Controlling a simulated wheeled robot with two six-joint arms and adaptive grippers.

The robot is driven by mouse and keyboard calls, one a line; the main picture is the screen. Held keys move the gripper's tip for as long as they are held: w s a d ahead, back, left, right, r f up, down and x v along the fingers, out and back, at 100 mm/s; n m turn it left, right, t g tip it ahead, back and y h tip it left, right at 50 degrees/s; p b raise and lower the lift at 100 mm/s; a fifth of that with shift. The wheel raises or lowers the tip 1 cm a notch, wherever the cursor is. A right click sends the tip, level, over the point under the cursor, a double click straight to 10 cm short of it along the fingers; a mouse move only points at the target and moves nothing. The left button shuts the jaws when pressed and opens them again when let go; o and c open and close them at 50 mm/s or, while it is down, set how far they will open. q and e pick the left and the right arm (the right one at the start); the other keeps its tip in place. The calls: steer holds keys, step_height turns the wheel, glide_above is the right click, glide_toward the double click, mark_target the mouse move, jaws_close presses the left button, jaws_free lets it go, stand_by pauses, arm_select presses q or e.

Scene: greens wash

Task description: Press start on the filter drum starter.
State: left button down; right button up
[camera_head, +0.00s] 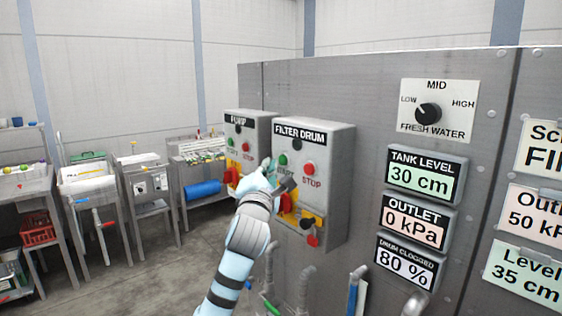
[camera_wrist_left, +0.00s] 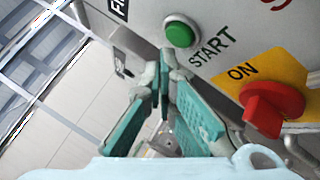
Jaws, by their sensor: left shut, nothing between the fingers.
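The filter drum starter (camera_head: 335,160) is a grey box on the steel panel, labelled FILTER DRUM. It has a green START button (camera_head: 283,160), a red STOP button (camera_head: 309,168) and a red rotary switch on a yellow plate. My left gripper (camera_head: 268,166) is in front of the box, just left of the green button. In the left wrist view the shut fingertips (camera_wrist_left: 168,58) are close below the green button (camera_wrist_left: 180,32); I cannot tell if they touch it. The red switch (camera_wrist_left: 268,108) points toward ON. My right gripper is not in view.
The pump starter (camera_head: 247,140) stands to the left of the filter drum box. To its right are a fresh water knob (camera_head: 428,113) and display plates, the tank level one (camera_head: 425,178) reading 30 cm. Pipes rise below the box. Steel tables stand at the left.

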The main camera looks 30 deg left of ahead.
arm_select(q)
steer(key=shift+w+d+b, duration=0.15)
steer(key=shift+w+b, duration=0.15)
steer(key=shift+w, duration=0.1)
